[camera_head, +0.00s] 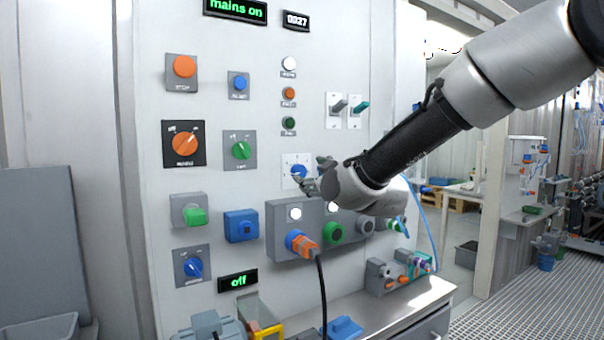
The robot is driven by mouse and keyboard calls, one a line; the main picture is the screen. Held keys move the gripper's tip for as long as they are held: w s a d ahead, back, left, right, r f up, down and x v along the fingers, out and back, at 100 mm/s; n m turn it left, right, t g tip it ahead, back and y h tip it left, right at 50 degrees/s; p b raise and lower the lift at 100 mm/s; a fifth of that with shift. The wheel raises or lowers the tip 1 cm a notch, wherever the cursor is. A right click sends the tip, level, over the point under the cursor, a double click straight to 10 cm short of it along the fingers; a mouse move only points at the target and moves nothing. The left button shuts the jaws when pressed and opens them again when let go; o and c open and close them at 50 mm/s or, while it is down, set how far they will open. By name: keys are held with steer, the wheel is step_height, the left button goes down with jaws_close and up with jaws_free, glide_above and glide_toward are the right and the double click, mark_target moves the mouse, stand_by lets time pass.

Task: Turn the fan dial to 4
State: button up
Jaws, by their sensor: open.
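Several rotary dials sit on the white panel (222,99); their labels are too small to read, so I cannot tell by name which is the fan dial. A blue dial (298,171) on a white plate is right at my gripper (306,183), partly hidden by it. My gripper is open, its fingers at the plate; I cannot tell if they touch the dial. Other dials are an orange one (185,143) on a black plate, a green one (240,151) and a lower blue one (193,267) on grey plates.
Below my gripper, a grey socket box (277,247) holds an orange-and-blue plug (301,243) with a black cable hanging down. Two toggle levers (339,106) are above right. Displays read "mains on" (235,9), "0027" (296,20) and "off" (238,281). A ledge (408,303) juts out below.

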mark_target(300, 171)
steer(key=x, duration=0.7)
steer(key=shift+w+f, duration=0.1)
steer(key=c, duration=1)
